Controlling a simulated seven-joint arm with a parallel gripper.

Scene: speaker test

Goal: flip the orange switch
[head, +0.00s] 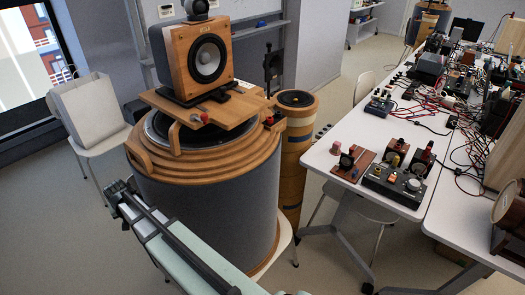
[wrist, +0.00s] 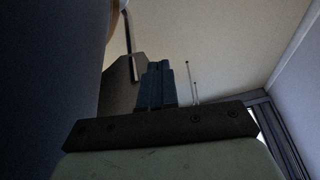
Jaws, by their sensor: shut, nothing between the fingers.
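A small red-tipped part (head: 204,117) sits at the front of the wooden board on top of the big grey drum, and a small red part (head: 268,120) shows at the board's right corner. Whether either is the switch I cannot tell. My gripper (wrist: 157,72) is shut and empty in the wrist view, pointing away from the camera. In the head view my pale green arm reaches from the bottom edge up to the left, beside the drum's lower left side.
The grey drum (head: 205,205) with wooden rings carries a wooden speaker (head: 203,58). A light chair (head: 88,108) stands at left. A white table (head: 335,205) at right holds several small devices and cables. A narrower wooden cylinder (head: 296,135) stands behind the drum. Floor is open at lower left.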

